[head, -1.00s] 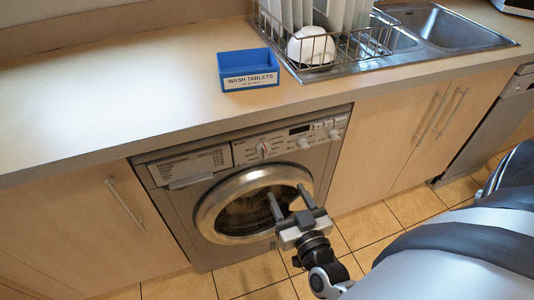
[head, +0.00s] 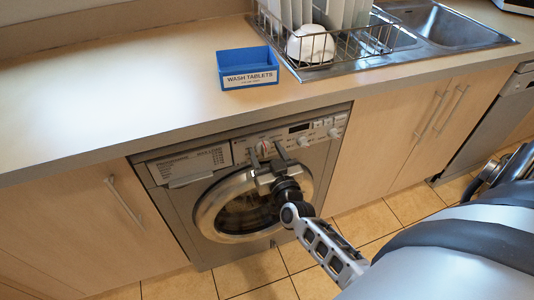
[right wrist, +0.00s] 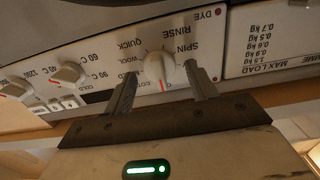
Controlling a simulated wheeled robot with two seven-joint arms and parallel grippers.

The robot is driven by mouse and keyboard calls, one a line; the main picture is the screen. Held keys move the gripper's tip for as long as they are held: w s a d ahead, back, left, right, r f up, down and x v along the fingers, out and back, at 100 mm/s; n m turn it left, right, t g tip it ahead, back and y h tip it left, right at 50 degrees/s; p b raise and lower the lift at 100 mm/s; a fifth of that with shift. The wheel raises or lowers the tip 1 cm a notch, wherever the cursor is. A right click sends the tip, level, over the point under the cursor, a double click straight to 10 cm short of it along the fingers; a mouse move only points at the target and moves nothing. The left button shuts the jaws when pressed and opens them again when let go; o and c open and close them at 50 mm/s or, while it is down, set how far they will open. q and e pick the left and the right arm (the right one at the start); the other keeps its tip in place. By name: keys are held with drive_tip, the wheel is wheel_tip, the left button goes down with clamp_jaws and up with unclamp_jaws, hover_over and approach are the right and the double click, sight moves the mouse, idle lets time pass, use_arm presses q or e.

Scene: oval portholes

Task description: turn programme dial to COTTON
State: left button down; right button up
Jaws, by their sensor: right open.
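The programme dial (head: 264,146) is a pale round knob on the front panel of the grey washing machine (head: 182,203). In the right wrist view the dial (right wrist: 160,66) shows upside down, with a red mark on its lower side in the picture. My left gripper is not in view.
Two smaller knobs (right wrist: 69,73) sit beside the dial, left in the wrist view. The round door (head: 205,216) is below the panel. The worktop (head: 120,90) overhangs above, with a blue wash tablets box (head: 248,68) and a dish rack (head: 335,50) on it.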

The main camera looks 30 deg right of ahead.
drive_tip(key=c, duration=1)
drive_tip(key=shift+o, duration=0.2)
drive_tip(key=shift+m, duration=0.3)
drive_tip(key=m, duration=0.3)
drive_tip(key=shift+m, duration=0.3)
drive_tip(key=shift+d+m, duration=0.1)
drive_tip(key=shift+m, duration=1.8)
drive_tip(key=o, duration=1)
drive_tip(key=shift+c, duration=0.2)
